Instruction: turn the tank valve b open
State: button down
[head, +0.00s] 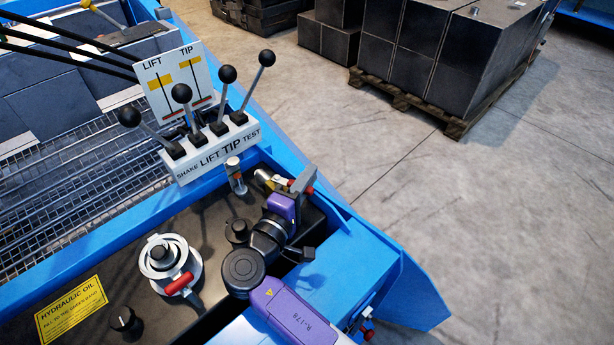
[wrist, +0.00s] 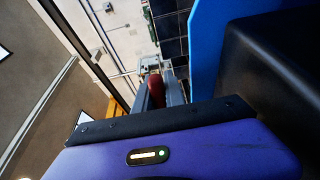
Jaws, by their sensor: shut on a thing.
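My gripper (head: 299,182) is at the right rim of the blue machine, beyond the black tank top. In the wrist view my gripper (wrist: 157,72) is shut on a red handle (wrist: 156,88), which lies between its fingers. In the head view a red end of this handle (head: 309,190) shows beside the fingers, and a brass-coloured part (head: 263,179) shows to their left. The fingers and wrist hide most of the valve. No letter marking it as valve b is readable, and I cannot tell how far it is turned.
A lever block (head: 212,148) with several black-knobbed levers stands just behind my gripper. A red knob (head: 368,334) is at the front. Open floor (head: 470,220) lies to the right.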

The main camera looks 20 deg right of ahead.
jog(key=shift+s+a+m+g+h, duration=0.15)
jog(key=shift+s+m+g+h, duration=0.05)
jog(key=shift+m+g+h, duration=0.25)
dwell(0.3)
jog(key=c, duration=1.4)
grip_release()
jog(key=shift+s, duration=0.1)
